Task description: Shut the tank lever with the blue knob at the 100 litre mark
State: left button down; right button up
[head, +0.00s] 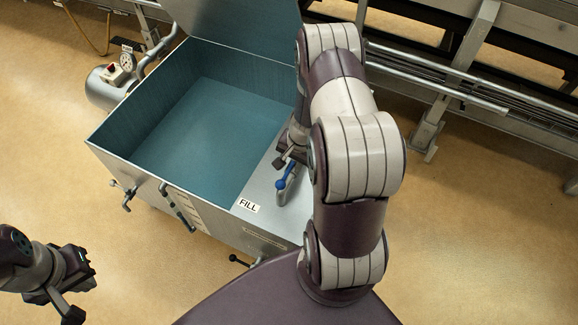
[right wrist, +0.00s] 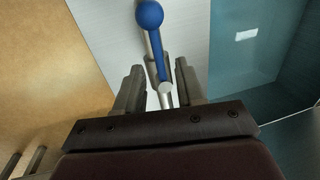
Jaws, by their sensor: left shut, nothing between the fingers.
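The lever (head: 283,184) with the blue knob stands on the tank's grey top beside the FILL label (head: 248,206). Its blue ball (right wrist: 149,14) and rod also show in the right wrist view. My right gripper (right wrist: 157,84) is open, one finger on each side of the lever's rod, and I see no clear contact. In the head view my right arm partly hides that gripper (head: 286,155). The tank (head: 168,82) is open with a teal inside; I cannot make out a litre mark or water level. My left gripper (head: 84,268) is shut and empty at lower left, apart from the tank.
The raised lid (head: 240,20) stands at the tank's back. A motor with a gauge and pipe (head: 108,86) sits at the tank's left. Small handles (head: 128,196) project from its front. Metal rails (head: 450,90) run behind on the right.

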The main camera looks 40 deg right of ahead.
aim_at(287, 174)
jog(key=shift+w+a+f, duration=0.1)
jog(key=shift+f, duration=0.7)
jog(key=shift+a+f, duration=0.1)
jog(key=shift+f, duration=0.3)
grip_shut()
